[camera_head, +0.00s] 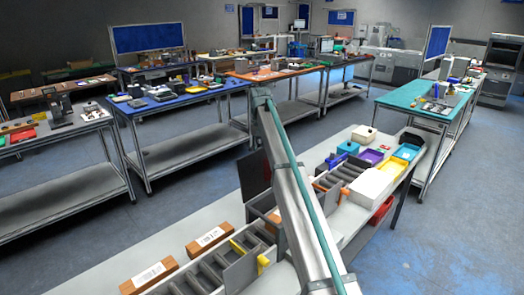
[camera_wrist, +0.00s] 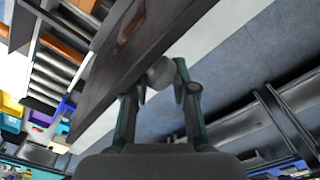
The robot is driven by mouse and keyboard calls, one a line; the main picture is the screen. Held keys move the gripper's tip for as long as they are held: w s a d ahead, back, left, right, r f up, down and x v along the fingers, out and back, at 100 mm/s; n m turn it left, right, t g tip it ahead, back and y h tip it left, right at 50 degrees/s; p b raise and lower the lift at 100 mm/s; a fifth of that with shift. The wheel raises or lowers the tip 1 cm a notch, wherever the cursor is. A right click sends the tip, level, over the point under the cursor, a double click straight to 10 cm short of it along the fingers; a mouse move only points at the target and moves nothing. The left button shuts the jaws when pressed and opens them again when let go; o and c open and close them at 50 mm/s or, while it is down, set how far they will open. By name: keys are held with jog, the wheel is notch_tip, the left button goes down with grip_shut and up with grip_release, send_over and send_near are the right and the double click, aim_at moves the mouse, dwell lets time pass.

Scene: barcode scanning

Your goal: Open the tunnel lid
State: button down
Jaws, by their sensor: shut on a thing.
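In the wrist view my gripper (camera_wrist: 161,77) has its two fingers closed around a round grey knob (camera_wrist: 160,72) on a dark panel, which looks like the tunnel lid (camera_wrist: 115,60). The panel runs diagonally across the upper middle. In the head view a dark reddish panel (camera_head: 254,172), apparently the same lid, stands steeply tilted up beside my arm. The grey roller conveyor (camera_head: 208,270) runs along the bench below it. My arm hides my gripper and part of the tunnel in the head view.
Brown boxes with white labels (camera_head: 207,240) lie along the conveyor's left side. Open floor (camera_head: 190,180) lies left of the bench.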

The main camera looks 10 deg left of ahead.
jog(key=c, duration=1.2)
grip_release()
jog(key=shift+s+a+f, duration=0.35)
jog(key=shift+s+a, duration=0.05)
jog(key=shift+s, duration=0.05)
jog(key=shift+c, duration=0.2)
jog(key=o, duration=0.4)
jog(key=shift+a, duration=0.2)
jog(key=shift+o, duration=0.2)
jog(key=shift+w+r, duration=0.1)
jog(key=shift+r, duration=0.05)
jog(key=shift+w+d+r, duration=0.15)
jog(key=shift+d+r, duration=0.05)
jog(key=shift+d, duration=0.05)
notch_tip(320, 180, up, 12)
jog(key=shift+a, duration=0.1)
jog(key=shift+c, duration=0.2)
